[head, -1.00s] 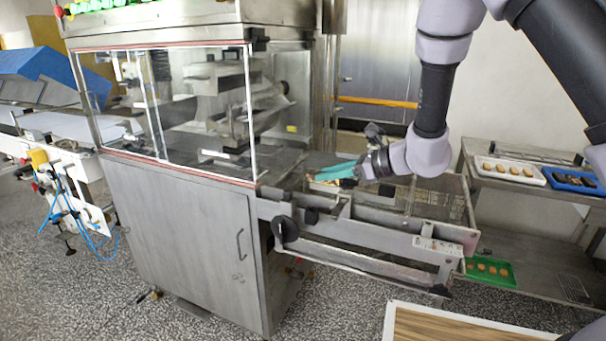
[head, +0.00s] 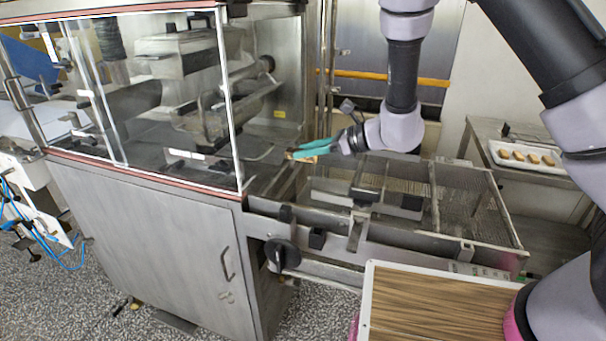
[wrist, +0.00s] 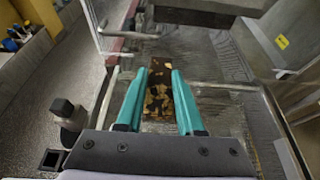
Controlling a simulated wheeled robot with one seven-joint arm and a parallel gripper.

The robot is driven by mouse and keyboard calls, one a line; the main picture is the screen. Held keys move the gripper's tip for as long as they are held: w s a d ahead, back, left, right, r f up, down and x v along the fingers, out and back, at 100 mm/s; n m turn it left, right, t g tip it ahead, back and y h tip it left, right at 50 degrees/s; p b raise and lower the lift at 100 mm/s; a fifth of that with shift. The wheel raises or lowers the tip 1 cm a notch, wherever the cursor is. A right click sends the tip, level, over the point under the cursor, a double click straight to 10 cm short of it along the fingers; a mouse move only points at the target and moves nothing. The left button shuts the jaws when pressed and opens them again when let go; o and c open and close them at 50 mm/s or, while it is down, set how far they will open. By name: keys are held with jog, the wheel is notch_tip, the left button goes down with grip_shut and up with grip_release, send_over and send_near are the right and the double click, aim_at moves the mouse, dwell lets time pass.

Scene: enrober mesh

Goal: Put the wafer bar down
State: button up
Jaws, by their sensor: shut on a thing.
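The wafer bar (wrist: 158,92) is a dark brown, flecked strip with golden patches, held lengthwise between the two teal fingers in the wrist view. In the head view the bar (head: 303,156) shows as a small tan end at the fingertips. My gripper (head: 300,151) is shut on it, by the machine's glass-sided hood opening and over the inner end of the mesh conveyor (head: 480,215). In the wrist view my gripper (wrist: 158,74) points along the conveyor. I cannot tell whether the bar touches the mesh.
The glass-walled enrober (head: 150,230) stands to the left, with metal rails along the conveyor's front. A wood-topped surface (head: 430,305) is close at the front right. A white tray of pieces (head: 530,168) sits on a steel table at the right.

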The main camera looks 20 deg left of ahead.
aim_at(307, 183)
notch_tip(307, 183, down, 7)
jog(key=shift+f, duration=0.15)
jog(key=shift+f, duration=0.1)
dwell(0.3)
jog(key=o, duration=1)
